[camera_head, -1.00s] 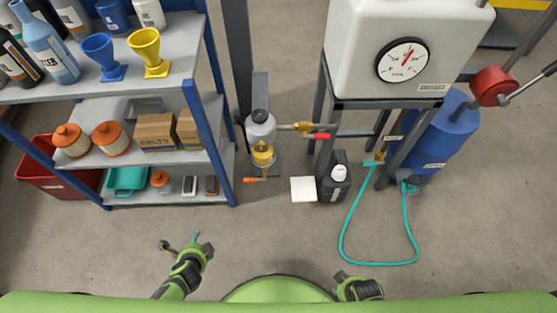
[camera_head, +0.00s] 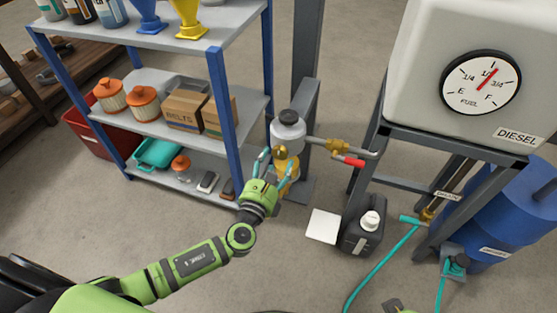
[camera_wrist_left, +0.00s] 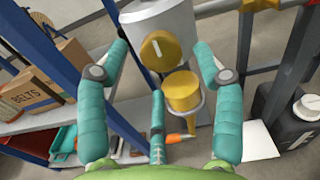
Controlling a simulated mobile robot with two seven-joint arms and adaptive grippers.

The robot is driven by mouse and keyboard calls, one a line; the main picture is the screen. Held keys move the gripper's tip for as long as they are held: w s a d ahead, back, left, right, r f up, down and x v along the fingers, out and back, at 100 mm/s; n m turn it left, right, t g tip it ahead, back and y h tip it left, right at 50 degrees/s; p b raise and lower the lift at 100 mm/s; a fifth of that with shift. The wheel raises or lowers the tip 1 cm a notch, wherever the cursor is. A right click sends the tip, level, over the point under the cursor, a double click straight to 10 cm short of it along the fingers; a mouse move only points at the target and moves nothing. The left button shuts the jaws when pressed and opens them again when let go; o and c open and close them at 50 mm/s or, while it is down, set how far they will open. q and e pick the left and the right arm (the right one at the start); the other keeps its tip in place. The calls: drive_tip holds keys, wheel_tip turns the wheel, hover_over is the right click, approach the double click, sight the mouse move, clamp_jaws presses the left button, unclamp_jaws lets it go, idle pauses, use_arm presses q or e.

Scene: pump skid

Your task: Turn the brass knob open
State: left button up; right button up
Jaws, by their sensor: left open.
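The brass knob (camera_wrist_left: 158,48) is a round yellow disc with a short, near-upright white mark, on the front of a grey filter housing (camera_head: 287,130). A yellow bowl (camera_wrist_left: 182,91) hangs just below it. My left gripper (camera_wrist_left: 160,52) is open, with teal fingers left and right of the knob and a third finger lower down. Gaps show between the side fingers and the knob. In the head view my left gripper (camera_head: 277,163) reaches up to the housing and partly hides the yellow parts.
A blue-framed shelf (camera_head: 231,145) stands close on the left. A pipe with a red-handled valve (camera_head: 350,161) runs right from the housing to the tank stand. A black jug (camera_head: 363,235) and a white pad (camera_head: 323,225) are on the floor at right.

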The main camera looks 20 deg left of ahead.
use_arm(q)
drive_tip(key=shift+w, duration=1.2)
drive_tip(key=shift+d, duration=0.1)
use_arm(e)
drive_tip(key=shift+r, duration=0.45)
drive_tip(key=shift+d, duration=0.1)
use_arm(q)
drive_tip(key=c, duration=1.1)
drive_tip(key=shift+c, duration=0.2)
use_arm(e)
drive_tip(key=shift+s, duration=0.1)
